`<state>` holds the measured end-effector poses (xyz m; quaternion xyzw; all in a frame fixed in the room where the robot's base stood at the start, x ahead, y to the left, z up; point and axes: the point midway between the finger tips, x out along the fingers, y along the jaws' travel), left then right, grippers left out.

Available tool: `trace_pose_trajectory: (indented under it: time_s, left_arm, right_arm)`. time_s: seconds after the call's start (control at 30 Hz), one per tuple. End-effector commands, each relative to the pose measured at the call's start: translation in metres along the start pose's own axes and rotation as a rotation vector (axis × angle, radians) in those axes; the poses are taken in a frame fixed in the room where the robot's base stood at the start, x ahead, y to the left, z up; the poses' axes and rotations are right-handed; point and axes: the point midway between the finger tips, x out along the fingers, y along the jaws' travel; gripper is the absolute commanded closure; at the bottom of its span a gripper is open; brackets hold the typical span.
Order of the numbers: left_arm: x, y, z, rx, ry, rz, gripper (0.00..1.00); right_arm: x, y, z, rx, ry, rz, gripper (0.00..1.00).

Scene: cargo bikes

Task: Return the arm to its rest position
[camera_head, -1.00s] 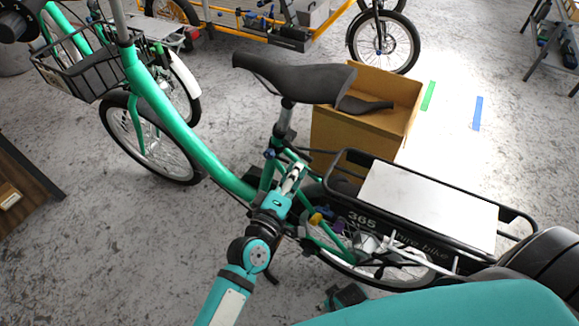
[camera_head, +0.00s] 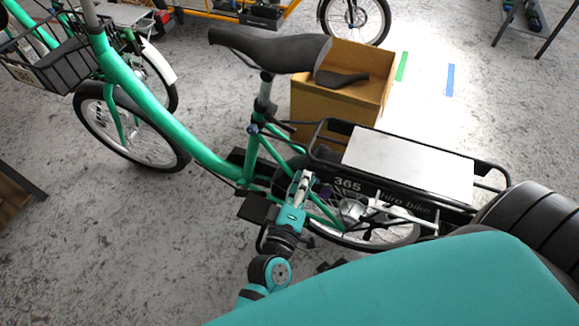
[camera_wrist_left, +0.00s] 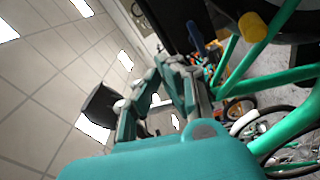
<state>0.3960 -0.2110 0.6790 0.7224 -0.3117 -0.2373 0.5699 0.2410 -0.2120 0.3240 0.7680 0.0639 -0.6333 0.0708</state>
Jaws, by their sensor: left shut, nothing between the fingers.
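My left arm comes up from the bottom of the head view. Its teal and grey left gripper (camera_head: 302,182) is shut and empty. It appears in front of the green bike (camera_head: 185,135), by the lower frame and rear wheel. I cannot tell whether it touches the bike. In the left wrist view, the gripper's fingers (camera_wrist_left: 165,80) point away from the camera, with green frame tubes (camera_wrist_left: 270,75) close on the right. My right gripper is not in view.
A white-topped rear rack (camera_head: 410,165) is right of the left gripper. Bare grey floor (camera_head: 120,235) lies to the left. Another bike's wheel (camera_head: 355,17) is at the back.

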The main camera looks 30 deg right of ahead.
Motion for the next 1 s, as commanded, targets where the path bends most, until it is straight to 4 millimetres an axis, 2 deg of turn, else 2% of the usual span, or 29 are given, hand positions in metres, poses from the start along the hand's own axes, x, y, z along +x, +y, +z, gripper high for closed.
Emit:
trace_pose_trajectory:
  time_s: [0.13,0.5,0.67,0.73,0.77,0.87,0.97,1.0]
  left_arm:
    - [-0.003,0.000,0.007,-0.001,0.000,0.000,1.00]
    - [-0.003,0.000,0.008,0.000,0.000,0.000,1.00]
    - [-0.003,0.000,0.008,0.001,0.000,-0.001,1.00]
    - [-0.004,-0.006,0.007,0.014,-0.003,-0.015,1.00]
    - [-0.006,-0.012,0.006,0.027,-0.007,-0.028,1.00]
    - [-0.019,-0.049,0.000,0.107,-0.035,-0.117,1.00]
    - [-0.047,-0.108,-0.009,0.229,-0.090,-0.265,1.00]
    - [-0.062,-0.135,-0.014,0.281,-0.121,-0.334,1.00]
  right_arm:
    - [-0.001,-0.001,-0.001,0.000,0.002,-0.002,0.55]
    - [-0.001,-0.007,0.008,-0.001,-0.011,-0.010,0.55]
    - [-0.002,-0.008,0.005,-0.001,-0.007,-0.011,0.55]
    - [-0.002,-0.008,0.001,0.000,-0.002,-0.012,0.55]
    - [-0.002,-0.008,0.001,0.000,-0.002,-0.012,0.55]
    - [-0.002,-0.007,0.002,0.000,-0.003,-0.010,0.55]
    - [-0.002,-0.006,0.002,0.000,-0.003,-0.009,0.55]
    - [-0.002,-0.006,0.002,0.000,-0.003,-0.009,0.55]
